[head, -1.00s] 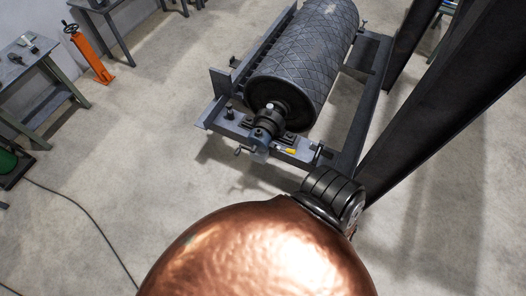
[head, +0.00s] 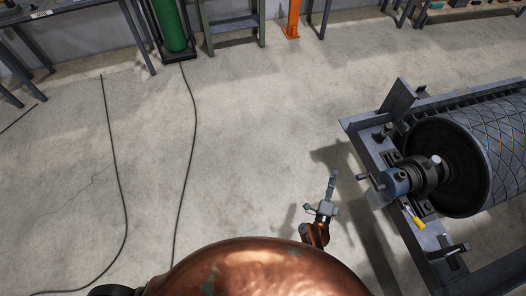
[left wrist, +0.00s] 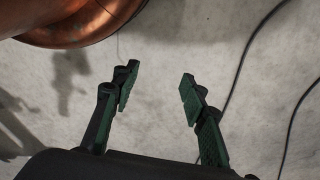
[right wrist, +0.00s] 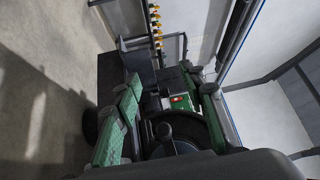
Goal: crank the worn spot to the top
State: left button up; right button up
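The conveyor pulley (head: 500,150), a dark drum with a diamond-pattern surface, lies in its frame at the right of the head view. Its near end carries a shaft with a blue-grey collar (head: 395,182) and a small crank handle (head: 364,177). No worn spot shows on the visible drum surface. My right gripper (head: 332,182) is left of the crank, apart from it. In the right wrist view its fingers (right wrist: 170,88) are open, with the dark drum end (right wrist: 185,130) beyond. My left gripper (left wrist: 158,77) is open and empty over bare floor.
The pulley's steel frame (head: 445,270) has an upright plate (head: 398,96) and a yellow-handled item (head: 415,218). Benches, a green cylinder (head: 170,25) and an orange post (head: 293,18) stand along the back. Cables (head: 193,130) cross the open floor at left.

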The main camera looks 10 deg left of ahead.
aim_at(358, 177)
jog(key=w+d+r+m+g+h+b, duration=0.3)
jog(key=m+h+b, duration=0.55)
jog(key=m, duration=0.65)
jog(key=d+f+m+g+h+b, duration=0.1)
jog(key=d+m+g+b, duration=0.1)
jog(key=m, duration=0.3)
jog(key=d+f+m+g+h+b, duration=0.1)
jog(key=d+m+g+b, duration=0.2)
jog(key=m+g, duration=0.1)
jog(key=s+d+f+m+g+h+b, duration=0.1)
jog(key=d+m+g+b, duration=0.1)
jog(key=m, duration=0.5)
jog(key=shift+d+f+g+h+b, duration=0.3)
jog(key=shift+d+f+g, duration=0.1)
jog(key=shift+d, duration=0.4)
pick_arm(q)
jog(key=shift+g, duration=0.8)
jog(key=shift+w+d+r, duration=0.1)
jog(key=shift+w+r, duration=0.15)
jog(key=shift+r, duration=0.4)
jog(key=shift+w+d+r, duration=0.1)
jog(key=shift+w+r, duration=0.2)
jog(key=shift+r, duration=0.4)
jog(key=shift+w+d+r, duration=0.1)
jog(key=shift+w+r, duration=0.15)
jog(key=shift+r, duration=0.4)
pick_arm(e)
jog(key=shift+w+d+f, duration=0.1)
jog(key=shift+w+d, duration=0.25)
jog(key=shift+d, duration=0.3)
